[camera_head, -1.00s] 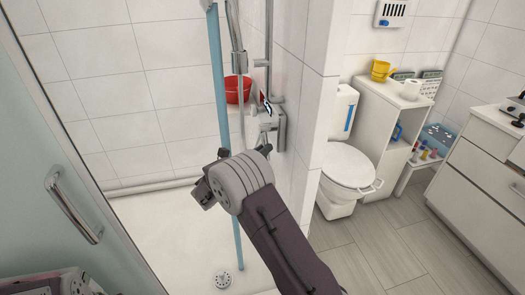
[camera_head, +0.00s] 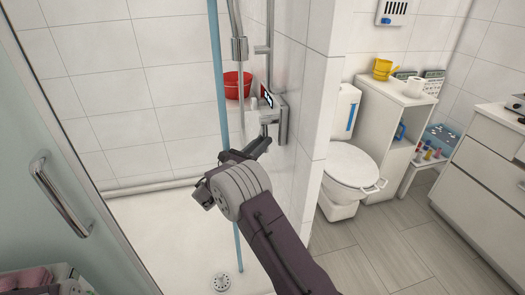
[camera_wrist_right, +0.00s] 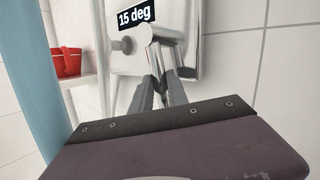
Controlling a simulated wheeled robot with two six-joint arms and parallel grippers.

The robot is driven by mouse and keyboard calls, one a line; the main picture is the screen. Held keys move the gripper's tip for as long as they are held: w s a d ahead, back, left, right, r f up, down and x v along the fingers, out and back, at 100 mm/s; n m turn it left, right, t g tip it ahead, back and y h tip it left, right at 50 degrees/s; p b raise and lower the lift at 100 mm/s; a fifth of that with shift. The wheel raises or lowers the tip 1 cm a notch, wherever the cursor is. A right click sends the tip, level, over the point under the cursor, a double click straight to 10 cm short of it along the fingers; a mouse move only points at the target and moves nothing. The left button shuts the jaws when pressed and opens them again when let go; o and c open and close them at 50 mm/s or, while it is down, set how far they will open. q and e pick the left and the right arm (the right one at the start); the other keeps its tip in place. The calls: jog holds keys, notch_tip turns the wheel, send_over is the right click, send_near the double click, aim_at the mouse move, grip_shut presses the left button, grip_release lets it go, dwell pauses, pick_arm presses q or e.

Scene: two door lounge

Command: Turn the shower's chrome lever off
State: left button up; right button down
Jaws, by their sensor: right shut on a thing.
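The shower's chrome lever (camera_wrist_right: 166,52) shows in the right wrist view on a chrome wall fitting, beside a dark label reading "15 deg" (camera_wrist_right: 138,15). In the head view the fitting (camera_head: 282,118) is on the tiled shower wall. My right gripper (camera_head: 265,141) reaches up to it from below. In the right wrist view its two grey fingers (camera_wrist_right: 160,84) are closed on the lever's lower end, which they partly hide.
A blue vertical pole (camera_head: 219,100) stands just left of my right arm. A red bucket (camera_head: 237,86) is behind it. The glass door with a chrome handle (camera_head: 60,197) is at the left. A wall edge and toilet (camera_head: 350,168) are to the right.

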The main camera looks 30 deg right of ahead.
jog(key=m+b, duration=0.1)
jog(key=w+m+h+b, duration=0.1)
jog(key=shift+w+d+f+m+g+h, duration=0.2)
jog(key=shift+f+m+g+h, duration=0.1)
jog(key=shift+f, duration=0.05)
jog(key=shift+r, duration=0.1)
jog(key=c, duration=1.6)
grip_release()
jog(key=shift+o, duration=0.2)
jog(key=shift+a, duration=0.15)
jog(key=v, duration=0.8)
jog(key=shift+a+f+p, duration=0.25)
jog(key=shift+a+p, duration=0.1)
jog(key=shift+p, duration=0.05)
jog(key=shift+s, duration=0.1)
